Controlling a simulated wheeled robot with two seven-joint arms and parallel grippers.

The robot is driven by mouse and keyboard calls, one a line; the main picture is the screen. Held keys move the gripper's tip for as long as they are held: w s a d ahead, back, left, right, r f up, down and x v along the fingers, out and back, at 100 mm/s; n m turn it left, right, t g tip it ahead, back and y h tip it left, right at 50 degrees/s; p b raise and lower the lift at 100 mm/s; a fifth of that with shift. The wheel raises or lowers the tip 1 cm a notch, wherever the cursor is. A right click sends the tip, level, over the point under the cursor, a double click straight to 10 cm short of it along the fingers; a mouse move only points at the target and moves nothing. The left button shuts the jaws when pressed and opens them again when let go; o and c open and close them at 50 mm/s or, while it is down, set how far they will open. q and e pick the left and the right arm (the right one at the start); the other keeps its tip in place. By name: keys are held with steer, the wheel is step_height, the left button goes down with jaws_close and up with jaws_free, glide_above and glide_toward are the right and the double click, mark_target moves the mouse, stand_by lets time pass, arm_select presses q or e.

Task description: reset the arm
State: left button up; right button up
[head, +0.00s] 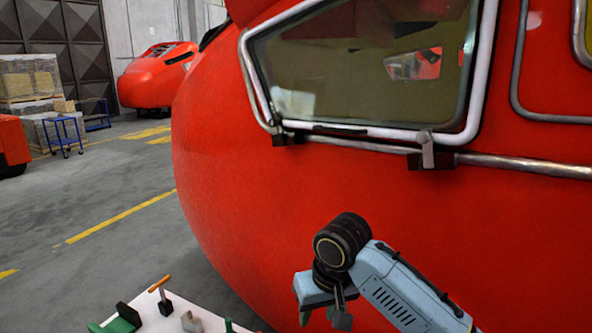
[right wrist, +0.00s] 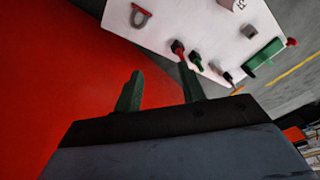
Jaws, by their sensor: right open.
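My right arm (head: 400,290) reaches in from the lower right in front of the red nosecone (head: 250,180). My right gripper (head: 323,317) hangs below the black wrist joint, pointing down. In the right wrist view its two dark green fingers (right wrist: 160,85) stand apart with nothing between them. The red nosecone surface (right wrist: 70,100) lies beyond the fingers at the left. My left gripper is in neither view.
A white work table (head: 205,318) with tools stands at the bottom of the head view. The wrist view shows its top (right wrist: 215,45) with a red shackle (right wrist: 140,15) and several tools. The window frame (head: 370,132) is on the nosecone. Open floor (head: 90,200) lies left.

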steer(key=s+d+f+y, duration=0.2)
steer(key=s+d+f, duration=0.2)
steer(key=s+f, duration=0.85)
steer(key=s+d+f+m+t+h, duration=0.2)
steer(key=s+d+h, duration=0.1)
steer(key=s+d, duration=1.25)
step_height(320, 180, down, 32)
steer(key=s+a+g+b, duration=0.2)
steer(key=b, duration=0.7)
steer(key=s+d+f+b, duration=0.1)
steer(key=s+f+b, duration=0.3)
steer(key=s+f, duration=0.4)
steer(key=s+d+f+g+b, duration=0.1)
steer(key=s+f+b, duration=0.3)
steer(key=s+f, duration=0.5)
step_height(320, 180, down, 8)
steer(key=shift+d+f+n+h+b, duration=0.15)
steer(key=shift+d+n+h+b, duration=0.2)
steer(key=shift+d, duration=0.2)
